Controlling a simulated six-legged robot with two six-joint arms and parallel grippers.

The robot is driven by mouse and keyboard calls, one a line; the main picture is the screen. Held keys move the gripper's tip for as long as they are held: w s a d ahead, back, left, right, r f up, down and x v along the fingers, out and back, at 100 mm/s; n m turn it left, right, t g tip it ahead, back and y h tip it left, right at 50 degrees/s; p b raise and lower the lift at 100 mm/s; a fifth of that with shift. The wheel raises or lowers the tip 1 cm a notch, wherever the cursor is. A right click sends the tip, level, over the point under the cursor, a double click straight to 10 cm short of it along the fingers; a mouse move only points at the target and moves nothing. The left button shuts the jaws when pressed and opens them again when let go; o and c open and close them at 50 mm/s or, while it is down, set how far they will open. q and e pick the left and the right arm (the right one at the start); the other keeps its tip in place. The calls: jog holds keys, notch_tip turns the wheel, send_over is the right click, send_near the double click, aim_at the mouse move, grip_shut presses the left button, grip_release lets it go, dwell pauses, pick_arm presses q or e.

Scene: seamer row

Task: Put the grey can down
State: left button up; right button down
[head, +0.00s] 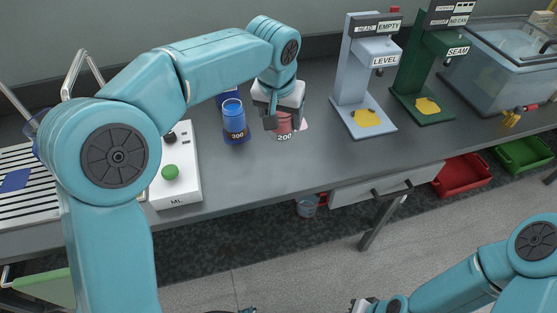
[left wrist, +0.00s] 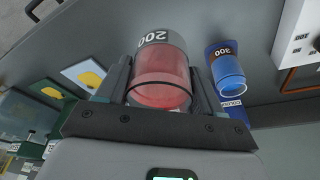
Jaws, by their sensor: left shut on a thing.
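My left gripper (head: 284,112) is shut on a see-through red cup (head: 283,124) with a grey band marked 200. In the left wrist view the red cup (left wrist: 160,75) sits between the two fingers (left wrist: 160,88), its open rim toward the camera and the grey 200 end away. I see no separate plain grey can. The cup is at or just above the grey bench (head: 330,165); I cannot tell whether it touches. A pink patch shows beside it. My right gripper (head: 362,305) is at the bottom edge, mostly cut off.
A blue cup marked 300 (head: 235,122) stands close left of the held cup. A white box with a green button (head: 172,172) is farther left. Bench between is clear.

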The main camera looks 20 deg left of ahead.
pick_arm(q)
notch_tip(320, 180, down, 14)
jog(key=shift+r+b, duration=0.1)
jog(key=shift+b, duration=0.5)
jog(key=shift+s+r, duration=0.1)
jog(key=o, duration=0.8)
jog(key=shift+f, duration=0.3)
jog(key=o, duration=0.4)
jog(key=shift+r, duration=0.1)
